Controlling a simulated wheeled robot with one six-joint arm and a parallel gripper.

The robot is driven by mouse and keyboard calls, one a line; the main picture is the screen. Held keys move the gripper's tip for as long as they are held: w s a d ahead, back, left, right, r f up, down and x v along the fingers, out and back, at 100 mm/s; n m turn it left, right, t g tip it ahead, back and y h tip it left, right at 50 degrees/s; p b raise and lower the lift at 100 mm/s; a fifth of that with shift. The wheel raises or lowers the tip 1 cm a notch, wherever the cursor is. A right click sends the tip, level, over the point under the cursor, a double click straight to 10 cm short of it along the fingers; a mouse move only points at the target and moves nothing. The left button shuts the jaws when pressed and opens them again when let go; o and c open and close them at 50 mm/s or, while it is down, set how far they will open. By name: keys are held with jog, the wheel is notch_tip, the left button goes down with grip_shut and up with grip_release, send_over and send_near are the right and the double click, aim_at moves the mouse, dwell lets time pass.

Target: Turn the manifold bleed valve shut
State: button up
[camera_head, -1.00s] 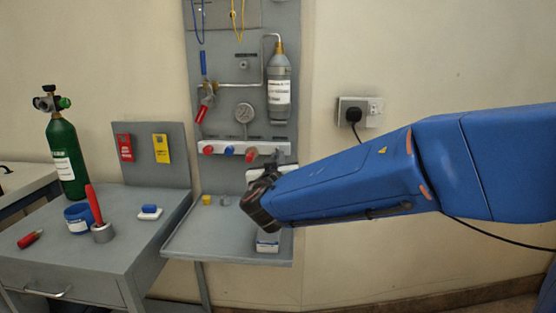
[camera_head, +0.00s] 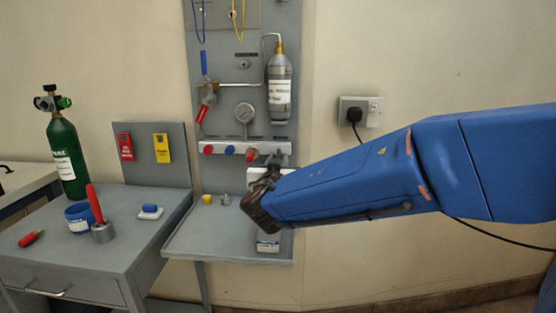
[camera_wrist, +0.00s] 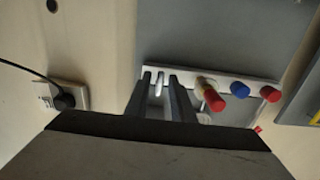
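The manifold (camera_head: 270,148) is a pale bar on the grey wall panel. It carries a red knob (camera_head: 208,149), a blue knob (camera_head: 229,150) and another red knob (camera_head: 251,154). In the wrist view the manifold (camera_wrist: 235,80) shows turned around, with the nearest red knob (camera_wrist: 211,99) on a brass stem just right of my fingers. My gripper (camera_head: 277,160) is at the manifold's right end. In the wrist view my gripper (camera_wrist: 160,84) has its two dark fingers apart, with slim pale upright parts between them. I cannot tell whether the fingers touch these parts. No label identifies the bleed valve.
A grey cylinder (camera_head: 280,85) and a gauge (camera_head: 245,113) are above the manifold. A shelf (camera_head: 205,240) below holds small fittings. A wall socket (camera_head: 361,112) is at right. A bench at left holds a green cylinder (camera_head: 65,150) and a red-handled tool (camera_head: 96,205).

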jog(key=shift+r, duration=0.1)
jog(key=shift+s+a, duration=0.1)
jog(key=shift+s, duration=0.2)
jog(key=s, duration=1.6)
jog(key=shift+s+a, duration=0.25)
jog(key=shift+s, duration=0.15)
jog(key=s+d+f+m+g+h, duration=0.1)
jog(key=s+d+f+g+h, duration=0.3)
jog(key=d, duration=1)
jog(key=w+d+f+g+h, duration=0.15)
jog(key=d+f+g, duration=0.4)
jog(key=d, duration=0.95)
jog(key=s+d+f+g, duration=0.3)
jog(key=s+d+f, duration=0.25)
jog(key=s, duration=0.25)
jog(key=s+a+f+n+y, duration=0.1)
jog(key=s+f+y, duration=0.2)
jog(key=s+y, duration=0.3)
jog(key=shift+s+n+g, duration=0.3)
jog(key=shift+s+g, duration=0.05)
jog(key=shift+s, duration=1.3)
